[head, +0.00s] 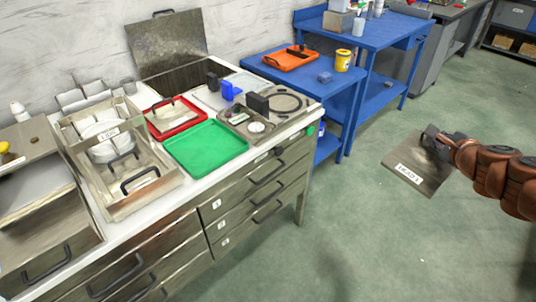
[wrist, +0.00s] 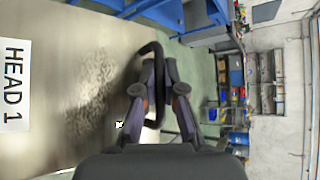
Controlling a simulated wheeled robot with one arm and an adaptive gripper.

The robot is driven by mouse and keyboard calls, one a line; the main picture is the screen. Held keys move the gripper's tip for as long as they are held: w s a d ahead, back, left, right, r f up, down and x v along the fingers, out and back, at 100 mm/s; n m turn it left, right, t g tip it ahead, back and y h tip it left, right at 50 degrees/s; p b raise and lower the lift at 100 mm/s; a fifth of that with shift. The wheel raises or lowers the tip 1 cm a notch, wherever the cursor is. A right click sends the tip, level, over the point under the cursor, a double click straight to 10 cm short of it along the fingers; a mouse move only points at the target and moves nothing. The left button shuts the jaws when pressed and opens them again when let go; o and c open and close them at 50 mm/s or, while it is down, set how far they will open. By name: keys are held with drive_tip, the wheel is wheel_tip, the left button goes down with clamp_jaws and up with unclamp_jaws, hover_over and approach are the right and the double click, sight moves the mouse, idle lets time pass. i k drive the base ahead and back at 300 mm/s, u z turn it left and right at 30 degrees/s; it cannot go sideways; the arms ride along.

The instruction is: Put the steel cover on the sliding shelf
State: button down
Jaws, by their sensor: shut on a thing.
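The steel cover (head: 433,173) is a flat metal plate with a white label. It hangs tilted in the air over the floor at the right of the head view. In the wrist view the cover (wrist: 85,85) fills the left side, and its label reads HEAD 1. My gripper (head: 438,142) is shut on its black handle, which shows between the fingers (wrist: 158,88) in the wrist view. At the left of the head view is a steel unit with an open-fronted bay and a handled front (head: 50,262). I cannot tell which part is the sliding shelf.
A steel bench holds a green tray (head: 205,148), a red tray (head: 160,129), a handled steel box (head: 145,200) and a raised steel lid (head: 165,42). Blue tables (head: 345,88) stand behind, one with an orange tray (head: 287,61). The green floor (head: 350,240) between bench and cover is clear.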

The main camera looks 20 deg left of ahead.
sight(45, 231)
drive_tip(key=k, duration=1.45)
drive_tip(key=u, duration=2.35)
drive_tip(key=i, duration=0.7)
